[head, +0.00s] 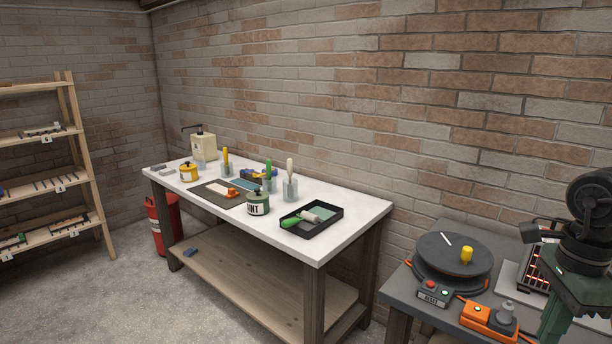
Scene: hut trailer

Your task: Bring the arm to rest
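No gripper of mine can be made out in the head view. A dark jointed shape with green parts (588,225) stands at the right edge, over the grey table (450,230). It may be part of my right arm, but no fingers can be told on it. Nothing of my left arm shows.
The grey table bears a round turntable (440,262). Wooden shelves (97,205) stand left. Floor at front left is clear.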

